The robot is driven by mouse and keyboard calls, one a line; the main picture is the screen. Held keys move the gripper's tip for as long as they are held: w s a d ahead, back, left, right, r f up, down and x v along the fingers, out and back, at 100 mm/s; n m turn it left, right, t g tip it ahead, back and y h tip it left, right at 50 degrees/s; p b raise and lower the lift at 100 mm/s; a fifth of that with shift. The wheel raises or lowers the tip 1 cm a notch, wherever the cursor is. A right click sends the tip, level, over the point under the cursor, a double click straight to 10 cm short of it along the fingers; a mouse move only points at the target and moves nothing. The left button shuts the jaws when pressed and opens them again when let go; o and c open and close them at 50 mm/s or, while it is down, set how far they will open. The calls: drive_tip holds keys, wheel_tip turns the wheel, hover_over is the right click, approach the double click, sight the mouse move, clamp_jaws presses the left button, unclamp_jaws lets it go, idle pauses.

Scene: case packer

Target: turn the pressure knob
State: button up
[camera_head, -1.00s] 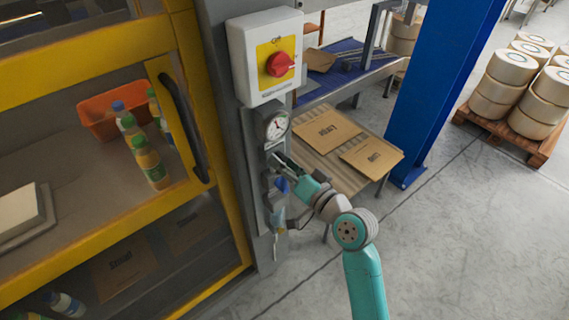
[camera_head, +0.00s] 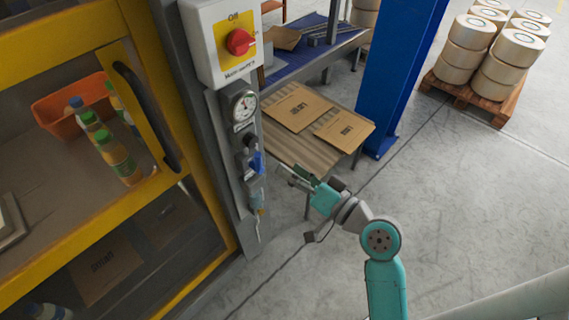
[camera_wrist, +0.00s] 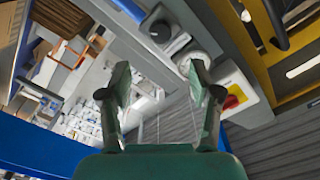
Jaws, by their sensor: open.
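The pressure knob (camera_head: 249,141) is a dark round knob on the grey post, just below the round white-faced gauge (camera_head: 241,105). In the wrist view, the black knob (camera_wrist: 160,32) shows above my fingers, beside the gauge (camera_wrist: 197,62). My gripper (camera_head: 284,174) is to the right of the post and lower than the knob, apart from it. In the wrist view, my gripper (camera_wrist: 159,75) has its two green fingers well apart with nothing between them. The knob's pointer or setting is too small to read.
A switch box (camera_head: 220,42) with a red rotary switch is above the gauge. A blue part (camera_head: 257,163) is below the knob. A yellow-framed machine door with a black handle (camera_head: 147,115) is at left. A blue column (camera_head: 403,75) stands at right; open floor lies beyond my arm.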

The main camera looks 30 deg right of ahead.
sight(254, 143)
idle(0.4)
drive_tip(key=w+a+n, duration=0.1)
drive_tip(key=w+n, duration=0.2)
drive_tip(key=w+a+n, duration=0.1)
drive_tip(key=w+n, duration=0.1)
drive_tip(key=w, duration=0.2)
drive_tip(key=w+a+n, duration=0.1)
drive_tip(key=w+n, duration=0.2)
drive_tip(key=w, duration=0.1)
drive_tip(key=shift+w+a+n, duration=0.2)
drive_tip(key=shift+a+n, duration=0.05)
drive_tip(key=shift+n, duration=0.05)
idle(0.4)
drive_tip(key=c, duration=1.1)
